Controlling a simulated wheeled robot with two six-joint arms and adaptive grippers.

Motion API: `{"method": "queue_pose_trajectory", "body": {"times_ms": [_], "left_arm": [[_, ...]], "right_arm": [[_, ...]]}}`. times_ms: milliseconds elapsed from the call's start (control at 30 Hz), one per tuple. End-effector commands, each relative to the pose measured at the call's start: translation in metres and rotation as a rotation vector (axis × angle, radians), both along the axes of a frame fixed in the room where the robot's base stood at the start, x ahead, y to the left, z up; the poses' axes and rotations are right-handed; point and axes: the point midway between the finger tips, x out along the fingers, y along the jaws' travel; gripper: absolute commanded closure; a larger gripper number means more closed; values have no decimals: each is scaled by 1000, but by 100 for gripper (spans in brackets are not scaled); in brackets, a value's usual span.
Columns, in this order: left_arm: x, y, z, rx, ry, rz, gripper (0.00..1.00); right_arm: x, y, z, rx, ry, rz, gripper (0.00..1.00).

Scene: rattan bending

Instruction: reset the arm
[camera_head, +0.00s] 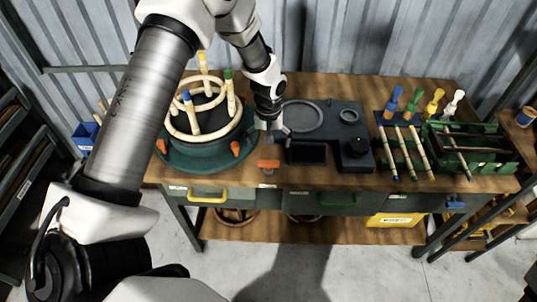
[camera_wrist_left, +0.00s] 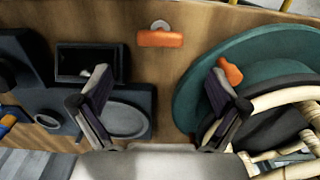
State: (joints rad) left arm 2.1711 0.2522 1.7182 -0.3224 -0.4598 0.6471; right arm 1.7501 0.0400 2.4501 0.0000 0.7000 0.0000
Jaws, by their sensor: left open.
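My left arm reaches in from the left and over the workbench (camera_head: 345,178). Its gripper (camera_head: 274,132) hangs above the bench, between the round green base (camera_head: 205,162) and the dark tray unit (camera_head: 340,160). In the left wrist view the two fingers of the left gripper (camera_wrist_left: 160,88) stand wide apart with nothing between them. The green base (camera_wrist_left: 190,95) shows on the right there and the dark unit (camera_wrist_left: 140,98) on the left. A rattan frame (camera_head: 180,136) with upright pegs sits on the green base, partly hidden by my arm. My right gripper is not in view.
An orange-handled piece (camera_head: 268,164) lies near the bench's front edge. Several rattan sticks (camera_head: 400,150) lean on a blue peg rack (camera_head: 385,117) beside a green crate (camera_head: 480,150). Shelves stand at both sides, and a corrugated wall (camera_head: 340,35) is behind.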

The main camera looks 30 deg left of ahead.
Motion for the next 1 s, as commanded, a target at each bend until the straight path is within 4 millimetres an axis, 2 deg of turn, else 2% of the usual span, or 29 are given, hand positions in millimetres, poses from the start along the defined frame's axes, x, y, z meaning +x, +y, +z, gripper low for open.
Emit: {"method": "queue_pose_trajectory", "body": {"times_ms": [100, 200, 733, 800, 867, 967, 1000], "left_arm": [[0, 0, 23, 0, -1, 0, 2], [0, 0, 33, 0, 0, 0, 2], [-1, 0, 34, 0, 4, 0, 2], [-5, 0, 23, 1, 21, -1, 2], [-15, -2, 2, 7, 58, -9, 2], [-57, -13, -47, 15, 182, -36, 2], [-84, -21, -69, 12, 244, -45, 2]], "right_arm": [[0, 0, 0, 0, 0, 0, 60], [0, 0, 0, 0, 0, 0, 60], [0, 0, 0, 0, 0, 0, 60], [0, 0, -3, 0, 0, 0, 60], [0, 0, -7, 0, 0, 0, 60], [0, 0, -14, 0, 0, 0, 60], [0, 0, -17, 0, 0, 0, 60]]}}
